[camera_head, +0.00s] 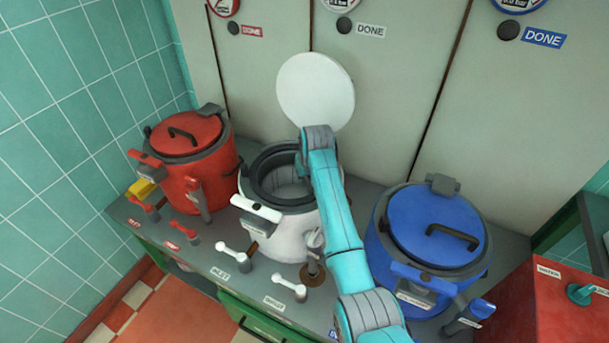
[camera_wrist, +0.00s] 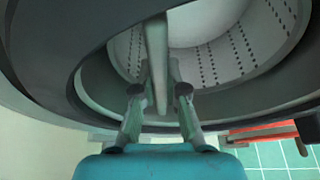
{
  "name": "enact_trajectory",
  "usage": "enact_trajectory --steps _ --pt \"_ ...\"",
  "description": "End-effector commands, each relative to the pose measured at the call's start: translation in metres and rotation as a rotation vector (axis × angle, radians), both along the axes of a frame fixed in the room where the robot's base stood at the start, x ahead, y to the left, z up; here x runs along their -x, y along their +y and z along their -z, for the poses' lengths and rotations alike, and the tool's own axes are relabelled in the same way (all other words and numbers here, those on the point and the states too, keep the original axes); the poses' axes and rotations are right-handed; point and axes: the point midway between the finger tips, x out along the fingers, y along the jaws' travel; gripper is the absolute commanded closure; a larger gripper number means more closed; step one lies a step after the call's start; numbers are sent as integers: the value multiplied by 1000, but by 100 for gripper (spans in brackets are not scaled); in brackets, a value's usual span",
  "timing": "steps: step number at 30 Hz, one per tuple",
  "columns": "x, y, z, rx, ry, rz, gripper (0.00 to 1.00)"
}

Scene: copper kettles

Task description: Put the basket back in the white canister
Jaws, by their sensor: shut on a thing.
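The white canister (camera_head: 285,235) stands in the middle of the counter with its round white lid (camera_head: 316,90) raised behind it. My arm reaches over it from the front right, and the arm hides my gripper in the head view. In the wrist view, my gripper (camera_wrist: 160,92) is shut on the upright bar-like handle (camera_wrist: 156,55) of the pale perforated basket (camera_wrist: 240,62). The basket shows inside the canister's dark ring-shaped mouth (camera_wrist: 55,55). Whether it rests on the bottom cannot be told. A smooth pale round shape shows inside the basket.
A red canister (camera_head: 190,165) with a closed lid stands to the left, and a blue one (camera_head: 430,235) with a closed lid to the right. White levers (camera_head: 290,287) stick up from the counter's front. A red box (camera_head: 565,305) stands at the lower right.

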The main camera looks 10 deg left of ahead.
Motion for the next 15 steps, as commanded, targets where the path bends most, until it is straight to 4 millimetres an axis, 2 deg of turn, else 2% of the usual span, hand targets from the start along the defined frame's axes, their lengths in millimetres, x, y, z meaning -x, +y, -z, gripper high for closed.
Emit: enact_trajectory --steps 8,9,12,15 --pt "0 0 0 -1 -2 0 100" --pt "0 0 0 -1 -2 0 84" --pt "0 0 0 -1 -2 0 60" --pt "0 0 0 0 -1 0 60"
